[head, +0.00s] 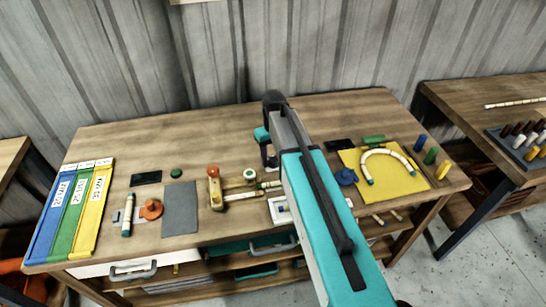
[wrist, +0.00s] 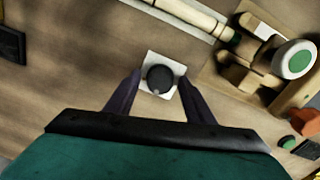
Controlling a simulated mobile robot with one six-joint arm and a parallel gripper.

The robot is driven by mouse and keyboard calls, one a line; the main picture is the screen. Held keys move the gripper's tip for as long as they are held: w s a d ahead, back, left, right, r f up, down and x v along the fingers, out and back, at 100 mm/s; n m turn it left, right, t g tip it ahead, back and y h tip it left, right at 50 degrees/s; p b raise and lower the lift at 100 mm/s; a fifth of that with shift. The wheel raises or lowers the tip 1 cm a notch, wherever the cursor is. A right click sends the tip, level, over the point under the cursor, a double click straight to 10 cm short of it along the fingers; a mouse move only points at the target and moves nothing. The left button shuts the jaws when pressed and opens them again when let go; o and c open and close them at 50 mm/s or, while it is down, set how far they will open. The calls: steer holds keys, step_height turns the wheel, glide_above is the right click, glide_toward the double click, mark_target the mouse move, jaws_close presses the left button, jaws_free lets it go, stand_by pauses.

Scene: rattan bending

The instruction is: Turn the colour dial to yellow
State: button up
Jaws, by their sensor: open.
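The dial is a dark round knob (wrist: 160,77) on a small white square plate (wrist: 152,58), seen in the wrist view. No colour marks can be read on it, and its setting cannot be told. My gripper (wrist: 158,86) is open, with one dark finger on each side of the knob. Whether the fingers touch it cannot be told. In the head view my gripper (head: 268,152) is low over the back middle of the workbench (head: 330,115), and my arm hides the dial there.
A wooden jig (head: 215,190) with a green-and-white wheel (head: 250,174) stands close beside my gripper. A rattan strip (wrist: 190,12) runs nearby. A yellow board (head: 405,185) with a bent rattan piece (head: 393,153) lies at right. Coloured strips (head: 70,210) lie at far left.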

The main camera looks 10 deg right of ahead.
steer(key=shift+f, duration=0.2)
steer(key=shift+c, duration=0.4)
steer(key=c, duration=1)
steer(key=shift+m, duration=0.4)
steer(key=m+b, duration=0.1)
steer(key=m, duration=0.4)
steer(key=shift+b, duration=0.35)
steer(key=m+b, duration=0.1)
steer(key=m, duration=0.5)
steer(key=shift+w+a+r, duration=0.1)
